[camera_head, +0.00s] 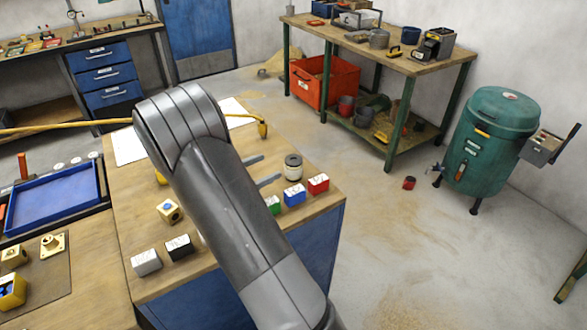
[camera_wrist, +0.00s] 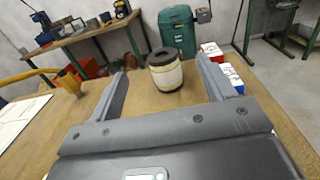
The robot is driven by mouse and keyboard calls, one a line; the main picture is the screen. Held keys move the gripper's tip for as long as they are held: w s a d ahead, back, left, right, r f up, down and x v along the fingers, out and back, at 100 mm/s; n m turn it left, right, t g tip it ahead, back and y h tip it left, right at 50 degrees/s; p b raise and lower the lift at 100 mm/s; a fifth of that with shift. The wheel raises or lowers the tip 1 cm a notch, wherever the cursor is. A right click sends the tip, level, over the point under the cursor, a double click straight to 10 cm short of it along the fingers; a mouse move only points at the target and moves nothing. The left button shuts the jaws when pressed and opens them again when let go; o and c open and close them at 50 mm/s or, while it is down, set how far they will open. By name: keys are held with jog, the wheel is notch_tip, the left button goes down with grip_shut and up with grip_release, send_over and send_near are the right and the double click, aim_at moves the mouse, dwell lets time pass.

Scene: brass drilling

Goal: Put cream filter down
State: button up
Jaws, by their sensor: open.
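The cream filter (camera_head: 293,170) is a short cream cylinder with a dark top. In the wrist view the filter (camera_wrist: 166,75) appears between the ends of my two fingers, with a gap on each side. My gripper (camera_head: 269,169) is open, low over the bench. In the head view its fingertips end just to the left of the filter. My arm hides part of the bench.
Red (camera_head: 318,183), blue (camera_head: 294,194) and green (camera_head: 272,205) blocks line the bench edge close to the filter. Black (camera_head: 179,247) and grey (camera_head: 146,262) blocks and a yellow cube (camera_head: 168,211) lie left of my arm. A yellow-brown rod (camera_head: 70,128) extends behind it.

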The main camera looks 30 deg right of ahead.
aim_at(286, 164)
notch_tip(286, 164, down, 3)
jog(key=shift+f, duration=0.1)
jog(key=shift+d+f, duration=0.2)
jog(key=d, duration=0.5)
jog(key=shift+w+d, duration=0.15)
jog(key=d, duration=0.5)
jog(key=shift+w+r, duration=0.25)
jog(key=shift+r, duration=0.15)
jog(key=c, duration=1.2)
jog(key=shift+o, duration=0.2)
jog(key=shift+r, duration=0.1)
